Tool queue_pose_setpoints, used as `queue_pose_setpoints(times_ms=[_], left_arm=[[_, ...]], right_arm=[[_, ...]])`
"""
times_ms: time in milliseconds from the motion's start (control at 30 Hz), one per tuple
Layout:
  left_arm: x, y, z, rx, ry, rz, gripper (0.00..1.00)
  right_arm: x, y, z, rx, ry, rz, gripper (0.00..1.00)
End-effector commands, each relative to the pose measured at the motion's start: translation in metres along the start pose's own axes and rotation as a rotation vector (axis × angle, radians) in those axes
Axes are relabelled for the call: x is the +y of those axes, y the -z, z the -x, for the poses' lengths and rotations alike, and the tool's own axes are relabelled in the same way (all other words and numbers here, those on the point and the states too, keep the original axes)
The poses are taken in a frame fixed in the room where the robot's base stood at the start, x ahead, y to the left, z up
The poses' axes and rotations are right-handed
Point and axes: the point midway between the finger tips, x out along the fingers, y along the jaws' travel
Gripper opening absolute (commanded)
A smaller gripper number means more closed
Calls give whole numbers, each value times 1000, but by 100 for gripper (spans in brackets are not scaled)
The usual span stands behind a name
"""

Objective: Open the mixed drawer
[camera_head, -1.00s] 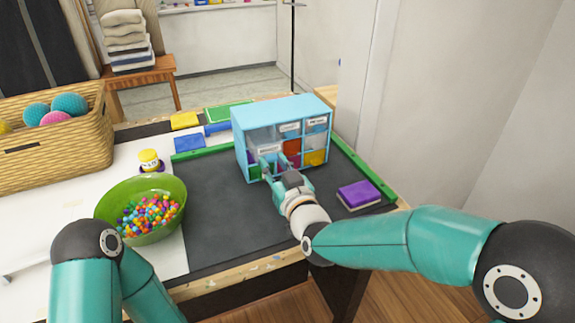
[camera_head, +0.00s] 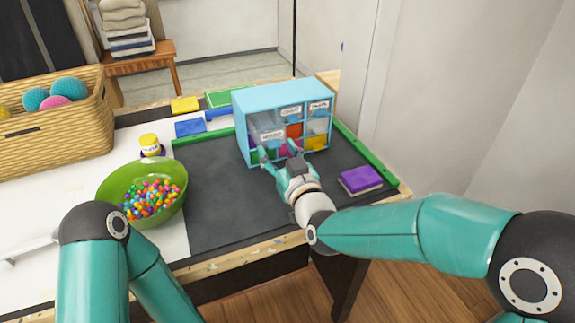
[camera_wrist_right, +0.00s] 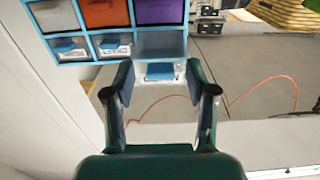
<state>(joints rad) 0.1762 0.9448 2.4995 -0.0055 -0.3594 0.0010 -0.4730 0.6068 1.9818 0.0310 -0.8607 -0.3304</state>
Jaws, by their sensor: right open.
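The light-blue drawer cabinet (camera_head: 243,115) stands on the dark mat, with several small drawers in its front. The mixed drawer (camera_head: 271,135), labelled MIXED, is at the upper left and appears pulled out past its neighbours. My right gripper (camera_head: 279,152) is open just in front of it. In the right wrist view, the clear drawer front with its blue handle (camera_wrist_right: 160,70) lies between the spread fingers of my right gripper (camera_wrist_right: 163,92). Whether a finger touches it cannot be told. My left arm is in the head view, but its gripper is not.
A green bowl of colourful beads (camera_head: 120,178) and a yellow-lidded jar (camera_head: 150,145) stand to the left. A purple block (camera_head: 360,179) lies right of my right gripper. A wicker basket (camera_head: 65,130) is at the far left. The front of the dark mat is clear.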

Motion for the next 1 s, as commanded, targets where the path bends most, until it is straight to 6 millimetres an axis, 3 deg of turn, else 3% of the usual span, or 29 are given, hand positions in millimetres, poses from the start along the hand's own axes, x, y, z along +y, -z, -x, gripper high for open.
queue_pose_setpoints(times_ms=[167, 600, 767, 1000], left_arm=[[0, 0, 0, 0, 0, 0, 40], [0, 0, 0, -1, 0, 0, 40], [0, 0, 0, -1, 0, 0, 40], [0, 0, 0, -1, 0, 0, 40]], right_arm=[[0, 0, 22, -1, 1, 0, 56], [0, 0, 104, 0, 0, 0, 56], [0, -1, 115, 1, -1, 0, 56], [0, -1, 117, 0, -1, 0, 56]])
